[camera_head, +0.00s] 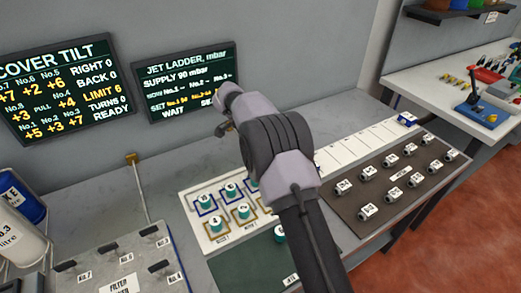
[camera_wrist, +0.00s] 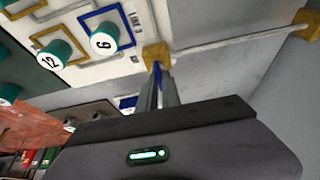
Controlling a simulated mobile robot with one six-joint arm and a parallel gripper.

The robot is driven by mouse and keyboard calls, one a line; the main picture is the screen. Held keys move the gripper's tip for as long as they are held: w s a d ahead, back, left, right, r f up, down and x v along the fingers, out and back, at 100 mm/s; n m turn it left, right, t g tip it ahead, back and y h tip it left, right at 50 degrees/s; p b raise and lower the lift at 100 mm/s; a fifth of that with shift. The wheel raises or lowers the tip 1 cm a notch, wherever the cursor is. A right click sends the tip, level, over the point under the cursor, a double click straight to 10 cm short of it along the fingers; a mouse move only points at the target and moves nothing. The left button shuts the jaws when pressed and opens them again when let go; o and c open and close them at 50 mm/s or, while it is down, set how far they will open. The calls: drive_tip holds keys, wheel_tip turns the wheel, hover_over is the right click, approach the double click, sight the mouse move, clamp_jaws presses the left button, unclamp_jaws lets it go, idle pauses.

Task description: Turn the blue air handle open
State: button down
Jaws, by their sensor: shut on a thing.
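The blue air handle (camera_wrist: 158,70) shows in the wrist view as a narrow blue strip between my fingers, beside a gold valve block (camera_wrist: 154,54). My gripper (camera_wrist: 158,82) is shut on it, with a finger on each side. Most of the handle is hidden by the fingers, so I cannot tell its angle. In the head view my own arm covers the handle and most of the gripper.
A grey pipe (camera_wrist: 235,42) runs from the valve block to another gold fitting (camera_wrist: 304,22). A white board (camera_head: 193,187) with teal numbered caps lies close by. Two dark screens (camera_head: 55,88) stand behind; the jet ladder screen (camera_head: 185,70) reads WAIT. A brown panel (camera_head: 345,200) with several knobs lies right.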

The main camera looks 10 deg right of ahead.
drive_tip(key=c, duration=1.5)
unclamp_jaws()
drive_tip(key=shift+s, duration=0.1)
drive_tip(key=shift+c, duration=0.2)
drive_tip(key=p+v, duration=0.6)
drive_tip(key=v, duration=1.1)
drive_tip(key=shift+r, duration=0.2)
